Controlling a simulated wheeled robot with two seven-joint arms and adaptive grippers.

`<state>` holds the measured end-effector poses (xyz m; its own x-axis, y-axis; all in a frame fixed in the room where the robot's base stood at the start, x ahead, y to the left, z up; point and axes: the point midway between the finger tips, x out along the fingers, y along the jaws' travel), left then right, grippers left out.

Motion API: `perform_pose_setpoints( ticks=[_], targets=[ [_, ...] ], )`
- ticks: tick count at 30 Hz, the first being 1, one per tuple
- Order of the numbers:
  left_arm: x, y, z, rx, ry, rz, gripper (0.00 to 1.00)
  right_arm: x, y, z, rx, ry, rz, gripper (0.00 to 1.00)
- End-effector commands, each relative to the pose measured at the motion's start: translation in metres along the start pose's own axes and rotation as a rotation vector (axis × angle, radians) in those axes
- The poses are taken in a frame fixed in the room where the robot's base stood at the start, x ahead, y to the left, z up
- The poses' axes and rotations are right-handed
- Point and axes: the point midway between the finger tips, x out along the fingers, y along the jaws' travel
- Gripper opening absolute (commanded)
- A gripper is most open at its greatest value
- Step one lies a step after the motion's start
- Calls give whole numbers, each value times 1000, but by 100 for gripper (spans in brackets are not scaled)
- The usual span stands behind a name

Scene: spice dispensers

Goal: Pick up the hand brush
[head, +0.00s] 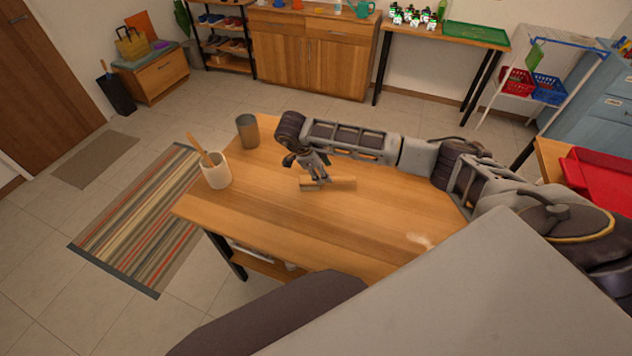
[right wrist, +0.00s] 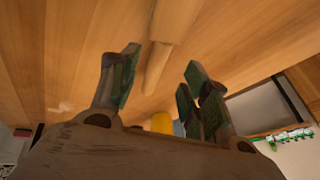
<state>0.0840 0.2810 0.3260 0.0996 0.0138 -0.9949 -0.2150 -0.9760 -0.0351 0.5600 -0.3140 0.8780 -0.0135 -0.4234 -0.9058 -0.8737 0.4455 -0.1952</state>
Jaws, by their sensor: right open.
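The hand brush (head: 342,183) is a light wooden piece lying on the wooden table (head: 300,235). My right gripper (head: 316,180) points down at its left part. In the right wrist view the brush's wooden handle (right wrist: 157,68) runs between the open fingers of the right gripper (right wrist: 163,78), with a gap on both sides. The brush's bristles cannot be made out. My left gripper is not in view.
A cream pot (head: 216,174) with a wooden utensil and a grey-brown cup (head: 247,132) stand at the table's left edge. A small pale spill (head: 420,240) lies near the right front edge. A red tray (head: 600,185) is at far right. The table's front middle is clear.

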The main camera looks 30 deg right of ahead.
Motion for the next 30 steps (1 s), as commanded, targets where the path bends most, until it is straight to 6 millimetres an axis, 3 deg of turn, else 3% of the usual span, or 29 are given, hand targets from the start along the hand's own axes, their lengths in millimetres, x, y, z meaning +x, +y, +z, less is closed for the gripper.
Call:
perform_pose_setpoints(
  ticks=[17, 30],
  targets=[
    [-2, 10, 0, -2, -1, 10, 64, 9, 1, 0, -1, 0, 1, 47],
    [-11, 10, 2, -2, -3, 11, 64, 49, 2, 0, 0, -1, 1, 47]
  ],
)
